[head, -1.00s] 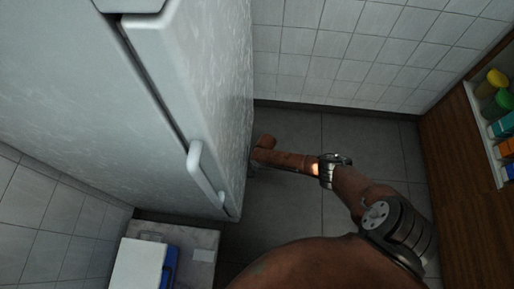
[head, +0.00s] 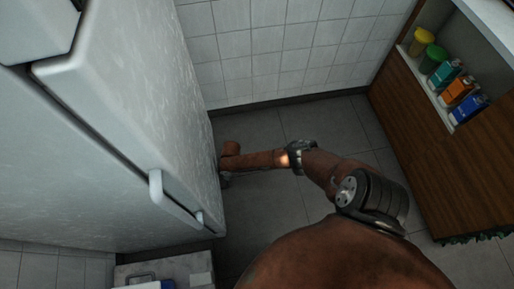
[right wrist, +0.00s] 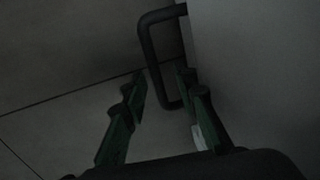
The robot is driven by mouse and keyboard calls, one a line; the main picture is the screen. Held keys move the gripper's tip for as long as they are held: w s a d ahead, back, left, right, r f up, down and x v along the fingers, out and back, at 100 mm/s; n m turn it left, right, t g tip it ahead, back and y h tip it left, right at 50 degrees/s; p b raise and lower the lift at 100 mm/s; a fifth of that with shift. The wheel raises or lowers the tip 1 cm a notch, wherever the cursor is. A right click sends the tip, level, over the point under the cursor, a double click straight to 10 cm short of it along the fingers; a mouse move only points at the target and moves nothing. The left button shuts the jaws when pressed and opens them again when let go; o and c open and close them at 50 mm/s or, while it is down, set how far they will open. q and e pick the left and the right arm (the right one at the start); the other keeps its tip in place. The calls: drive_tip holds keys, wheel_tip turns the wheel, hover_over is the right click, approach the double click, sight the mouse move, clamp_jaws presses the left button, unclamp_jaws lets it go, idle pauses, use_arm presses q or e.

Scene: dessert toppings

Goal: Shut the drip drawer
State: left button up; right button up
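A dark loop handle (right wrist: 147,45) stands out from a pale grey panel (right wrist: 255,65) in the right wrist view. I cannot tell for sure whether this panel is the drip drawer. My right gripper (right wrist: 160,85) is open and empty, its green fingers apart, with the lower part of the handle just beyond or between the tips. Contact cannot be told. In the head view my right arm reaches down to the lower side of a white fridge (head: 95,140), where its gripper is mostly hidden. No drawer shows clearly there. My left gripper is not in view.
A fridge door handle (head: 172,203) juts out at lower left. A wooden cabinet (head: 425,150) with several coloured containers (head: 460,90) stands at right. A pale surface (head: 185,268) sits at the bottom left. Grey floor (head: 330,120) is clear between fridge and cabinet.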

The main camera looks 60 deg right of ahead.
drive_tip(key=s+d+r+p, duration=0.3)
drive_tip(key=s+r+p, duration=0.15)
drive_tip(key=r, duration=0.35)
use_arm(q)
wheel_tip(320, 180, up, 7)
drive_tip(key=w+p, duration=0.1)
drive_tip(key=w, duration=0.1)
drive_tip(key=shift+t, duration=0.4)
use_arm(e)
drive_tip(key=s+a+n+y, duration=0.1)
drive_tip(key=s+a+n, duration=0.2)
drive_tip(key=s+a, duration=0.5)
drive_tip(key=s+a+f+n+g, duration=0.1)
drive_tip(key=s+a+n, duration=0.3)
drive_tip(key=s+a, duration=0.5)
drive_tip(key=shift+s+n+y, duration=0.3)
drive_tip(key=shift+s+y, duration=0.1)
drive_tip(key=shift+s, duration=2.95)
